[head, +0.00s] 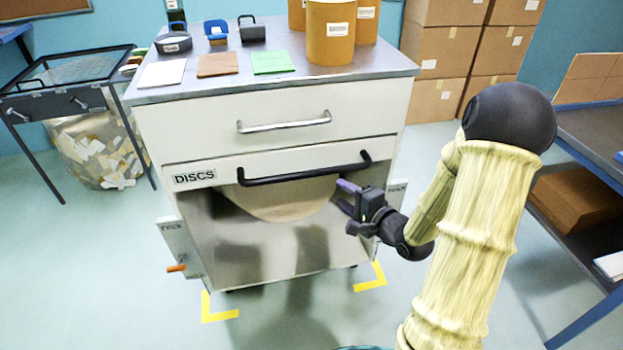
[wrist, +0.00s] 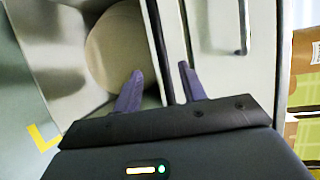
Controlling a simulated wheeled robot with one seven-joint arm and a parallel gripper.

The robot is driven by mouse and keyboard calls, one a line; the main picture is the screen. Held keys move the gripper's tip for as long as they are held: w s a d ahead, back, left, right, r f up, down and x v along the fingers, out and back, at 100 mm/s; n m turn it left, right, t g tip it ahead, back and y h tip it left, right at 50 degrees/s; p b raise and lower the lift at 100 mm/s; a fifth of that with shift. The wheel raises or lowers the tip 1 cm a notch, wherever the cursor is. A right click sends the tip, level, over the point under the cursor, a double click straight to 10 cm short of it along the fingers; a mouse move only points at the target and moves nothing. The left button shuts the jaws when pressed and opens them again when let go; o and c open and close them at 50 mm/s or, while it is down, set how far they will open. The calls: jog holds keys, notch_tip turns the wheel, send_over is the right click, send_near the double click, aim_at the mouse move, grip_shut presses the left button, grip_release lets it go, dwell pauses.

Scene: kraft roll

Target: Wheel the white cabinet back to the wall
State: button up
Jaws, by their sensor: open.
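The white cabinet (head: 270,108) stands in the middle of the head view, with a grey top, a drawer with a silver handle (head: 284,122), and a lower panel marked DISCS with a black bar handle (head: 304,174). Below the bar is an open metal bay with a round tan disc (head: 280,198). My gripper (head: 346,197) is in front of the cabinet's right side, just below the bar's right end. In the wrist view its two purple fingers (wrist: 160,88) are apart, with the cabinet front beyond them.
Yellow corner marks (head: 220,314) lie on the floor by the cabinet's front corners. Brown tubs (head: 331,32) and small items stand on its top. A black cart (head: 70,90) and scrap bin are left, stacked boxes (head: 437,60) behind right, a bench (head: 590,130) right. Floor in front is clear.

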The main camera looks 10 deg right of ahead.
aim_at(314, 176)
jog(key=b+x, duration=0.2)
jog(key=x, duration=1.2)
jog(key=shift+w+a+f, duration=0.1)
jog(key=shift+w+f, duration=0.05)
grip_shut()
